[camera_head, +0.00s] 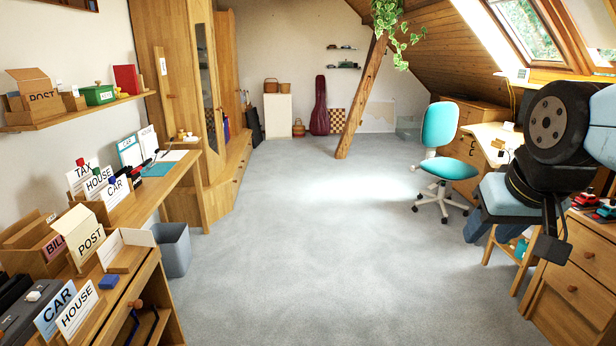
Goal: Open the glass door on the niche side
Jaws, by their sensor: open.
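A tall wooden cabinet (172,60) stands at the left wall. Its narrow glass door (207,88) has a wooden frame and a long pane, and it looks shut. Its handle is too small to make out. A niche with a few dark and blue items (226,128) shows just right of the glass door, above a low wooden bench unit (236,160). My gripper (551,243) hangs at the right edge of the view, dark, open and empty. It is far from the cabinet, across the room.
Grey carpet (300,250) is clear through the middle. A turquoise swivel chair (439,130) and a wooden drawer unit (578,270) stand at the right. A slanted timber brace (362,95) rises at the back. A desk (150,190) and grey bin (173,249) are at the left.

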